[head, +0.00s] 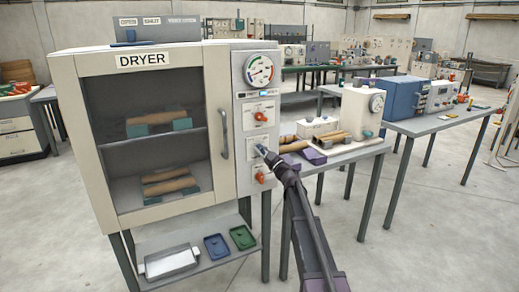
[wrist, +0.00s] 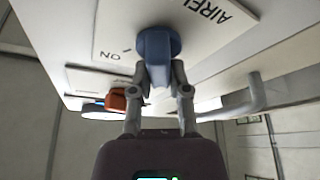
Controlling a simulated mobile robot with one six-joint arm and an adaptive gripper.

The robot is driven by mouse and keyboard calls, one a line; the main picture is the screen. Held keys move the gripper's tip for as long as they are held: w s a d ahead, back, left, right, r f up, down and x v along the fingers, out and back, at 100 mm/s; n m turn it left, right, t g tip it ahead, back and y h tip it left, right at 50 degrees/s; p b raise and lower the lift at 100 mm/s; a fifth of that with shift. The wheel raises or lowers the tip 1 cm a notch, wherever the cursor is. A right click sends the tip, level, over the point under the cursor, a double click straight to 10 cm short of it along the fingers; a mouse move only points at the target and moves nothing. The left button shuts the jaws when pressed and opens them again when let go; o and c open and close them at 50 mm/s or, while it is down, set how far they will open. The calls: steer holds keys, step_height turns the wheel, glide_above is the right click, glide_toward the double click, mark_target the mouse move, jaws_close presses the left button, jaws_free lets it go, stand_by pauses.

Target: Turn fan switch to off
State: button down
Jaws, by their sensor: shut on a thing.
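The blue knob (wrist: 157,48) sits on a white plate of the dryer's control panel, marked "ON" and with partly cut-off letters "AIREL" or "AIRFL". It appears to be the fan switch. My gripper (wrist: 160,85) is shut on the knob's lower part, with one finger on each side. In the head view my gripper (head: 266,155) reaches the middle of the panel from below right, and the knob (head: 261,149) is mostly hidden there. The dryer (head: 75,60) has its glass door closed.
An orange knob (head: 261,116) and a round gauge (head: 259,69) are above my gripper; another orange knob (head: 260,178) is just below. The door handle (head: 224,134) is close on the left. A table (head: 345,152) with wooden rolls and a machine stands at right.

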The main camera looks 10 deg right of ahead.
steer(key=shift+w+a+n+g+y, duration=0.1)
steer(key=shift+w+n+g+y, duration=0.15)
steer(key=shift+n, duration=0.35)
steer(key=shift+w+n+g+y, duration=0.15)
steer(key=shift+w+n, duration=0.05)
steer(key=shift+n, duration=0.4)
steer(key=c, duration=0.7)
jaws_free()
steer(key=shift+s+r, duration=0.1)
steer(key=shift+o, duration=0.5)
steer(key=shift+a, duration=0.1)
steer(key=shift+s+f, duration=0.1)
steer(key=shift+f, duration=0.1)
steer(key=shift+s, duration=0.15)
steer(key=shift+s, duration=0.1)
